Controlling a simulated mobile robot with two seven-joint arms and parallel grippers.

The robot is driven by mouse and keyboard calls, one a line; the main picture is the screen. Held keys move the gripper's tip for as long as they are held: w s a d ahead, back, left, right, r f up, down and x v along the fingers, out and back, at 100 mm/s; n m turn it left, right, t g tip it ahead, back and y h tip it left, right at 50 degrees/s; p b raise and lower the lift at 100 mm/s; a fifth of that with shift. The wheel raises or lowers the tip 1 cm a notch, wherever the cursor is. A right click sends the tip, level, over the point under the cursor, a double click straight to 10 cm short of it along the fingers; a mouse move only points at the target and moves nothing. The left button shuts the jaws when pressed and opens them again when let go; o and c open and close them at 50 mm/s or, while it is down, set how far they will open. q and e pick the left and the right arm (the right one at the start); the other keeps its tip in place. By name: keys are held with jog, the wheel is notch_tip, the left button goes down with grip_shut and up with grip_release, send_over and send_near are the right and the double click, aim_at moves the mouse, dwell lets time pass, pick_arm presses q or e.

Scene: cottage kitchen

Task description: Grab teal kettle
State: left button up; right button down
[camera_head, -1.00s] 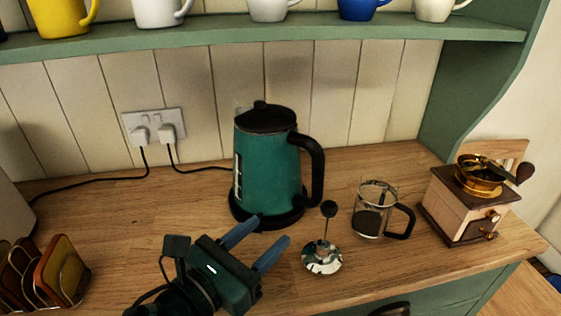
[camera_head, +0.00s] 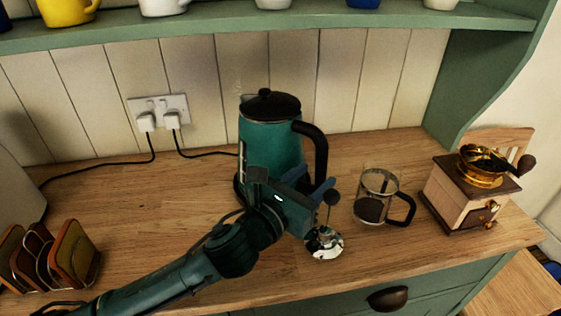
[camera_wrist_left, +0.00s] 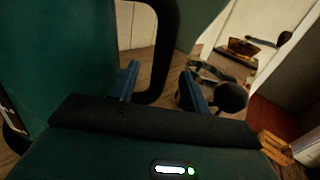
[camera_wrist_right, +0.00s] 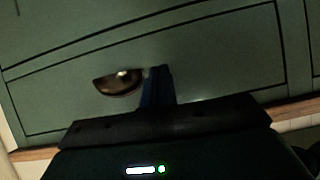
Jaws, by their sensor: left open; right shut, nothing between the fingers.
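The teal kettle (camera_head: 270,140) stands upright on its black base on the wooden counter, its black handle (camera_head: 321,150) on the right. My left gripper (camera_head: 315,184) is open in front of the kettle's lower right side and hides part of it. In the left wrist view, the kettle body (camera_wrist_left: 55,60) fills the left, and its handle (camera_wrist_left: 168,45) shows between the open fingers (camera_wrist_left: 159,74). I cannot tell whether the fingers touch the handle. My right gripper (camera_wrist_right: 158,70) is shut and empty, in front of a green drawer front.
A metal plunger with a black knob (camera_head: 332,197) stands close to my left gripper's right finger. A glass press jug (camera_head: 370,208) and a coffee grinder (camera_head: 458,200) stand farther right. A toast rack (camera_head: 70,255) is at left. A mug shelf (camera_head: 230,30) runs above.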

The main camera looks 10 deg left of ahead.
pick_arm(q)
jog(key=shift+w+d, duration=0.25)
jog(key=shift+w, duration=0.15)
grip_shut()
dwell(1.1)
jog(key=shift+r, duration=0.25)
